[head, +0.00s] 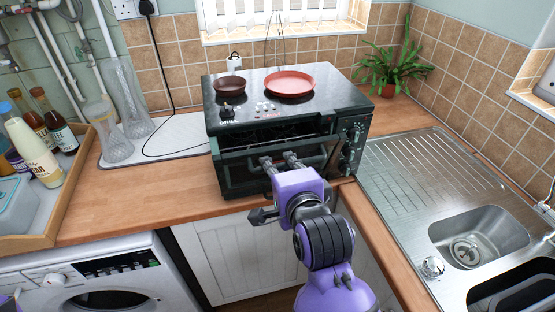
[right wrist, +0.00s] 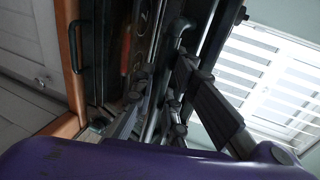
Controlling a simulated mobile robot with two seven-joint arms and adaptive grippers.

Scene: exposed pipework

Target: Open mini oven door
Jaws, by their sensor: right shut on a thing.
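The mini oven (head: 240,105) is a dark green-black box on the wooden worktop, with its control knobs (head: 352,140) at the right of its front. Its door (head: 238,178) appears tilted outward at the top, with a dark gap and rack bars showing above it. The door handle is a bar along the door's upper part; it also shows in the right wrist view (right wrist: 178,32). My right gripper (head: 279,161) is shut on the handle, its fingers on either side of the bar in the right wrist view (right wrist: 165,95). My left gripper is out of view.
A brown bowl (head: 229,87) and a red plate (head: 289,84) sit on the oven. A sink (head: 480,235) is at right, a plant (head: 392,70) behind. A wooden tray of bottles (head: 72,192) and glass vases (head: 117,145) stand left. A washing machine (head: 100,285) is below.

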